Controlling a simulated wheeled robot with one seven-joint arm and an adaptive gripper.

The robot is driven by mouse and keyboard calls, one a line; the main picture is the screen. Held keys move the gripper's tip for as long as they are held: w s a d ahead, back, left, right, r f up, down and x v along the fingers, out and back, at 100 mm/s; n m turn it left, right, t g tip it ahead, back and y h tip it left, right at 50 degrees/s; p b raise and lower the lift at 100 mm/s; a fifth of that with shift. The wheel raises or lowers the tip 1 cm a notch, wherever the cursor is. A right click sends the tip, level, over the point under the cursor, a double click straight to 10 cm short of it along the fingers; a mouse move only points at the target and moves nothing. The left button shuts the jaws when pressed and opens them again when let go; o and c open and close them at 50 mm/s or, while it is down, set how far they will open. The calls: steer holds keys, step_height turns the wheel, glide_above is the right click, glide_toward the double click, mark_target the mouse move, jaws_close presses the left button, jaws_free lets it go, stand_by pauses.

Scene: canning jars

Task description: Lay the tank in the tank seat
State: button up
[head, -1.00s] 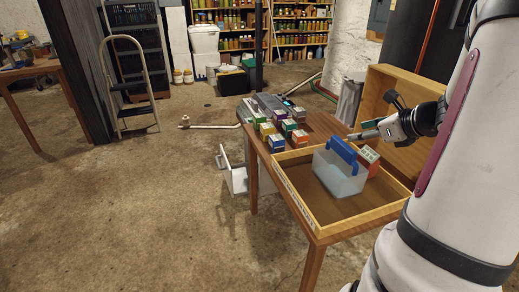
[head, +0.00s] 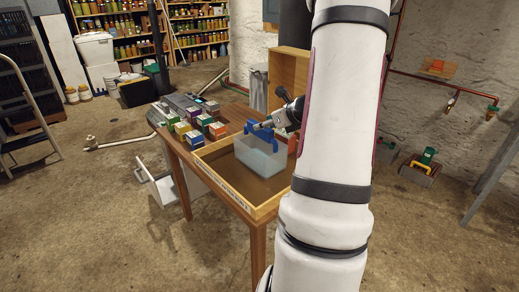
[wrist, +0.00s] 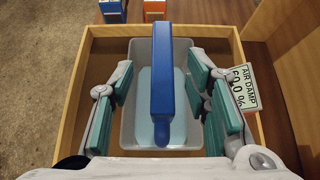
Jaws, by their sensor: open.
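The tank is a translucent pale grey-blue box (head: 262,165) with a blue handle (head: 262,134) across its top. It stands upright in a shallow wooden tray (head: 262,209) on the table. In the wrist view the blue handle (wrist: 160,75) runs lengthwise between the fingers of my gripper (wrist: 166,105), with a gap on both sides. The jaws are open and hold nothing. In the head view my gripper (head: 266,127) is at the handle, coming from the right; my arm hides part of the tray. I cannot tell for sure which thing is the tank seat.
Several small coloured boxes (head: 194,137) stand on the table behind the tray. A sign reading "AIR DAMP" (wrist: 243,88) is right of the tank. A wooden panel (head: 289,72) rises behind. A white open-sided object (head: 158,188) is on the floor left of the table.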

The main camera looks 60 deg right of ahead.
steer(key=b+x, duration=0.1)
steer(key=x, duration=0.3)
steer(key=shift+w+d+f, duration=0.15)
steer(key=shift+f, duration=0.2)
jaws_close()
steer(key=shift+r, duration=0.1)
